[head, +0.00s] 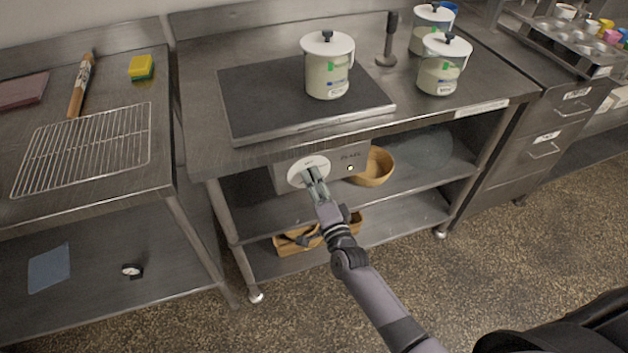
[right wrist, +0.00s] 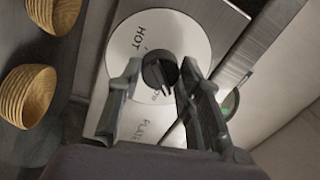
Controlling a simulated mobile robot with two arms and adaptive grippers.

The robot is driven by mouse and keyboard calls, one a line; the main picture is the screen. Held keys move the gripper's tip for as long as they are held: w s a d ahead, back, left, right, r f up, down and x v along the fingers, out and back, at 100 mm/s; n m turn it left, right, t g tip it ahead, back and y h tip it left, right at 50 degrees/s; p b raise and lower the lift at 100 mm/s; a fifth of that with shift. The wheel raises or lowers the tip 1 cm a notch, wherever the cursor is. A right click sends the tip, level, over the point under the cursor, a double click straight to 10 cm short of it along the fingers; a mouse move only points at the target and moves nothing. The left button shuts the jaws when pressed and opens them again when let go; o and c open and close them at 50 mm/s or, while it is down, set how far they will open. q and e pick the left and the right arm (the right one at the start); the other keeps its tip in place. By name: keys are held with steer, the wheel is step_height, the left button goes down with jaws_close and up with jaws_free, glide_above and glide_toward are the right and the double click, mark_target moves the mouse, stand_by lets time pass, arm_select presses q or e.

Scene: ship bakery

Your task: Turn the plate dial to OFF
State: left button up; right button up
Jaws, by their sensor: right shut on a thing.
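The plate dial is a black knob (right wrist: 158,72) on a round white disc (right wrist: 185,45), with the words HOT and PLATE readable in the right wrist view. In the head view the white disc (head: 303,166) sits on the grey control panel (head: 340,162) under the table edge. My right gripper (head: 313,179) reaches the disc from the front, and its fingers (right wrist: 155,85) are shut on the knob. The fingers hide part of the knob and some lettering, and I cannot tell the exact setting. My left gripper is not in view.
The hot plate (head: 270,95) on the table bears a lidded pot (head: 328,75). A wooden bowl (head: 375,168) stands on the shelf beside the panel, and a basket (head: 295,240) lies lower down.

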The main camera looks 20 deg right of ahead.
steer(key=shift+n+y+p, duration=0.5)
steer(key=shift+n+p, duration=0.8)
steer(key=shift+n, duration=3.2)
steer(key=shift+f, duration=0.1)
steer(key=o, duration=1.2)
steer(key=s, duration=0.8)
steer(key=s+d, duration=0.1)
steer(key=s, duration=0.3)
steer(key=shift+d+f, duration=0.1)
steer(key=shift+f, duration=0.05)
